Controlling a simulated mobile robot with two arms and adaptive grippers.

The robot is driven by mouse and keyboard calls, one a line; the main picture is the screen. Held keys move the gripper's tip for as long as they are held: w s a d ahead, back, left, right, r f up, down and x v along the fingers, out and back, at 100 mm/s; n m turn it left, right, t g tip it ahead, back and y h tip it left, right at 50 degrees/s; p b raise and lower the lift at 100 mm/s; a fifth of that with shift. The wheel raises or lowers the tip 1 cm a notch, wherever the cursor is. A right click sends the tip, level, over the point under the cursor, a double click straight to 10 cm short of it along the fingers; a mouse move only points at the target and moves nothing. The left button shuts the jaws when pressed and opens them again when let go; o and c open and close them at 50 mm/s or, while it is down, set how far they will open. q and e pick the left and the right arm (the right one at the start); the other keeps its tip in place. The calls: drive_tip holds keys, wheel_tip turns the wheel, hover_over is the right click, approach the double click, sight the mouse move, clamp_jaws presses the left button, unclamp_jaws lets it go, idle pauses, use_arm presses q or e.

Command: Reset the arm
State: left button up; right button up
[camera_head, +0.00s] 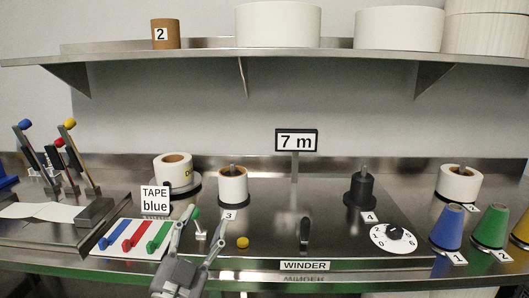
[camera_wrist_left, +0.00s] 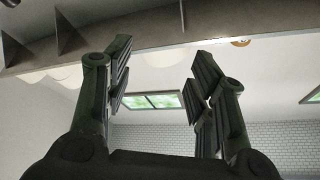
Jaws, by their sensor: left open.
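My left gripper (camera_head: 205,218) comes in from the bottom of the head view, with its two fingers spread and pointing up. Its fingers stand in front of the winder bench (camera_head: 270,215), near the colour-barred white board (camera_head: 132,239). Nothing shows between the fingers. In the left wrist view the open gripper (camera_wrist_left: 160,65) has empty space between its fingertips, with the ceiling, a window and a brick wall beyond. My right gripper is not in view.
A shelf (camera_head: 300,53) with large white rolls spans the top. A "TAPE blue" sign (camera_head: 155,200), a tape roll (camera_head: 233,186) on a spindle, a yellow button (camera_head: 243,242) and a black lever (camera_head: 305,234) stand near the gripper. Coloured cones (camera_head: 492,228) stand at right.

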use_arm(q)
drive_tip(key=s+a+f+n+g+y, duration=0.2)
drive_tip(key=s+a+f+g, duration=0.1)
drive_tip(key=f, duration=0.4)
drive_tip(key=s+a+f+n+g+y, duration=0.2)
drive_tip(key=f+g, duration=0.1)
drive_tip(key=f, duration=0.5)
drive_tip(key=s+a+f+n+g+y, duration=0.2)
drive_tip(key=s+a+f+g, duration=0.1)
drive_tip(key=f, duration=0.4)
drive_tip(key=s+f+g, duration=0.5)
drive_tip(key=s+f, duration=0.2)
drive_tip(key=s, duration=0.3)
drive_tip(key=s+f+g, duration=0.4)
drive_tip(key=s+f, duration=0.4)
drive_tip(key=s, duration=0.3)
wheel_tip(320, 180, down, 24)
drive_tip(key=s+g+p, duration=0.2)
drive_tip(key=s+a+f, duration=0.1)
drive_tip(key=s+f, duration=0.6)
drive_tip(key=s, duration=0.1)
drive_tip(key=s+a+f+p, duration=0.1)
drive_tip(key=s+a+f, duration=0.1)
drive_tip(key=s+f, duration=0.5)
drive_tip(key=shift+s+a+g+h, duration=0.25)
drive_tip(key=shift+s+g+h, duration=0.05)
drive_tip(key=shift+s+g, duration=0.15)
